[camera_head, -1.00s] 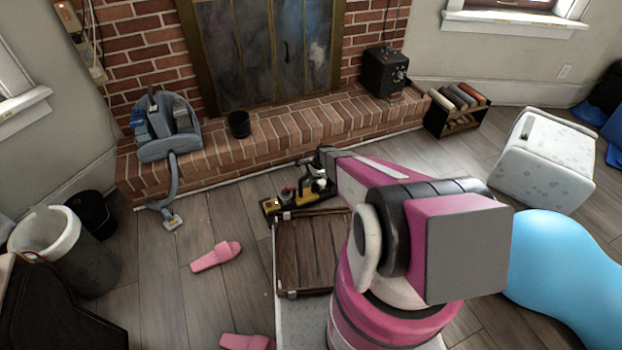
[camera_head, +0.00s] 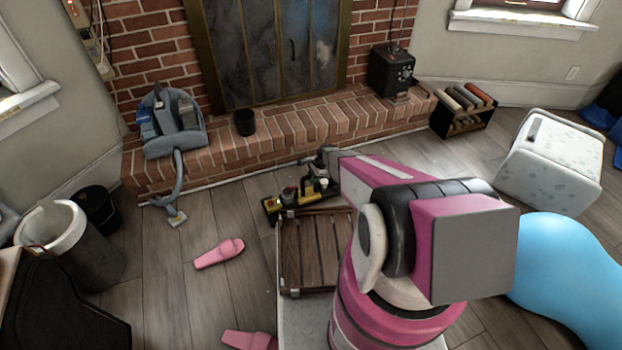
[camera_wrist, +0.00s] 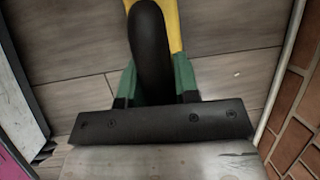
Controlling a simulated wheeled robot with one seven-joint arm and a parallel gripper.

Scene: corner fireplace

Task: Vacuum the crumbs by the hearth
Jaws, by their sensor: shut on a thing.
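A yellow and black device (camera_head: 285,204) with a red part, perhaps a hand vacuum, is at the front of my base, near the hearth. My gripper (camera_head: 322,180) is at its upper right end, partly hidden by my arm. In the wrist view the green fingers of my gripper (camera_wrist: 155,88) are shut on either side of its black handle (camera_wrist: 152,45); a yellow part (camera_wrist: 176,22) shows behind. A tiny pale speck, perhaps a crumb (camera_wrist: 237,73), lies on the floor there. The brick hearth (camera_head: 300,128) runs along the back; its bricks also show in the wrist view (camera_wrist: 300,100).
A grey hose cleaner (camera_head: 172,125) and a dark cup (camera_head: 245,122) stand on the hearth. Pink slippers (camera_head: 219,253) lie on the floor at left. A rack (camera_head: 462,108), a white box (camera_head: 548,160) and a blue shape (camera_head: 565,270) are at right.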

